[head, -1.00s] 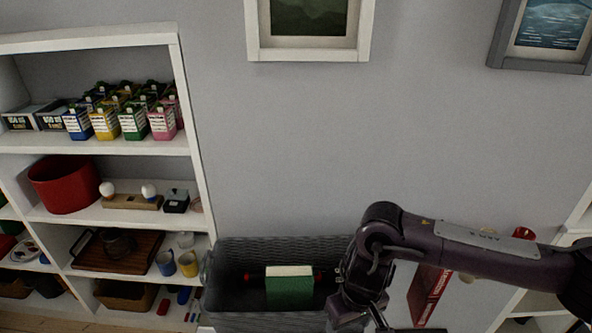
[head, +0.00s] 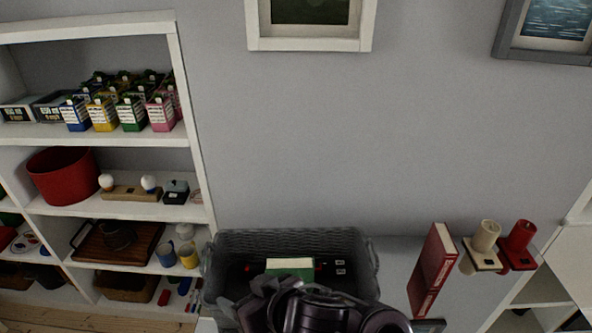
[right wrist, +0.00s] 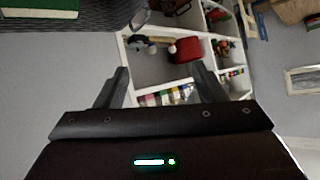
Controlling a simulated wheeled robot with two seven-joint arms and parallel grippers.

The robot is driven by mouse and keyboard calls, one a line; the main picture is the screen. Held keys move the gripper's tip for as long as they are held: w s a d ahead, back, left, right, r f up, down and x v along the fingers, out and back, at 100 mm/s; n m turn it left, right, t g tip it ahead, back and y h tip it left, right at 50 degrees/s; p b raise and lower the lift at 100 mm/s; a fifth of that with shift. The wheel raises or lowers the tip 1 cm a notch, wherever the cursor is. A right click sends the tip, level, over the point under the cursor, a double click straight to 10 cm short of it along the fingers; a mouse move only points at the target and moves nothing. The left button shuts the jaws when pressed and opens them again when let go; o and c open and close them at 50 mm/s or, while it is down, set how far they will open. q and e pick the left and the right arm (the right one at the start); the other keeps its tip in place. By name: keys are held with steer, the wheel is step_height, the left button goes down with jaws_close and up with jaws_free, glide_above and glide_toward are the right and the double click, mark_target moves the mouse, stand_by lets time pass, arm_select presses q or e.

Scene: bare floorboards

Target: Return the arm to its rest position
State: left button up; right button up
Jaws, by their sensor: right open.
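My right arm is folded low at the bottom middle of the head view, in front of the grey woven basket (head: 240,240). My right gripper (head: 245,305) is over the basket's front left part, and its fingertips are hard to make out there. In the right wrist view its two fingers (right wrist: 160,85) stand wide apart with nothing between them. A green book (head: 290,267) with pale page edges sits in the basket, partly hidden by my arm; it also shows in the right wrist view (right wrist: 40,8). My left gripper is not in view.
A white shelf unit (head: 192,120) with cartons, a red pot (head: 62,175) and mugs stands at the left.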

steer(key=s+d+f+m+g+h, duration=0.1)
steer(key=d+f+m+h, duration=0.15)
steer(key=d, duration=0.75)
steer(key=s+d+f+m+h, duration=0.15)
steer(key=d+f+h, duration=0.25)
steer(key=d, duration=0.6)
steer(key=s+d+f+m+g+h, duration=0.1)
steer(key=s+d+f+g+h, duration=0.2)
steer(key=s+d, duration=0.45)
step_height(320, 180, down, 38)
steer(key=s+f+g+y+b, duration=0.1)
steer(key=s+b, duration=0.1)
steer(key=b, duration=0.4)
steer(key=s+d+f+b, duration=0.2)
steer(key=s+f, duration=0.7)
steer(key=f, duration=0.1)
steer(key=s+d+f+g+b, duration=0.1)
steer(key=s+d+f+b, duration=0.1)
steer(key=s+f, duration=0.8)
steer(key=shift+d+f+g+b, duration=0.15)
steer(key=shift+f+g+b, duration=0.2)
steer(key=shift+f, duration=0.25)
steer(key=shift+s, duration=0.15)
